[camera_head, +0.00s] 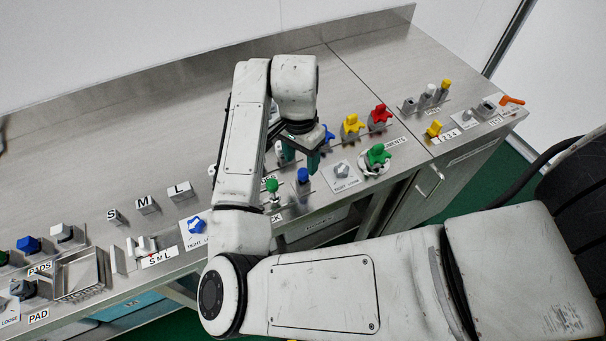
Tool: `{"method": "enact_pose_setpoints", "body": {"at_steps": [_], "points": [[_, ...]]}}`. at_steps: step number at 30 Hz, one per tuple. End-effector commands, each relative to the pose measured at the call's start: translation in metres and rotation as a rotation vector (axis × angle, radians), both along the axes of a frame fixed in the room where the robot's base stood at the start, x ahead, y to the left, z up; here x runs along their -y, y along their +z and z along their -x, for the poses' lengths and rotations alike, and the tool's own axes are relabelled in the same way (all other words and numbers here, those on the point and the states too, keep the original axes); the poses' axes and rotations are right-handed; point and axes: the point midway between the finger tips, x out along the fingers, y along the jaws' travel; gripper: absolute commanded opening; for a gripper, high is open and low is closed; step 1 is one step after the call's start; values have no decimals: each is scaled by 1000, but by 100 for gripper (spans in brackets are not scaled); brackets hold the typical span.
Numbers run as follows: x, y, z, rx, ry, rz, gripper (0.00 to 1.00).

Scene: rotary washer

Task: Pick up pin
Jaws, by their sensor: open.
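A small rack (424,104) at the back right of the steel bench holds upright pegs, and its front label is too small to read surely. In it stand a grey peg (409,103), a white-topped peg (429,90) and a yellow-topped peg (445,86); which is the pin I cannot tell. My gripper (300,158) points down over the middle of the bench, left of this rack, with teal fingers open. Just below it are a blue-topped piece (303,176) and a green-topped piece (272,187). My arm hides part of the bench behind it.
Yellow (351,126), red (379,115) and green (377,155) knobbed parts stand right of my gripper. An orange handle (511,100) is at the right end. A tray (82,272) and blocks are at left. The back of the bench is clear.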

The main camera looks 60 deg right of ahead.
Motion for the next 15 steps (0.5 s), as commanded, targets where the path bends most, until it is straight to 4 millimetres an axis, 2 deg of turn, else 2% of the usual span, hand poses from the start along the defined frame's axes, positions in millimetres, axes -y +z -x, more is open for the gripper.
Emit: {"method": "enact_pose_setpoints", "body": {"at_steps": [5,15], "points": [[0,-10,1,-1,1,0,58],[0,-53,4,-1,1,1,58]]}}
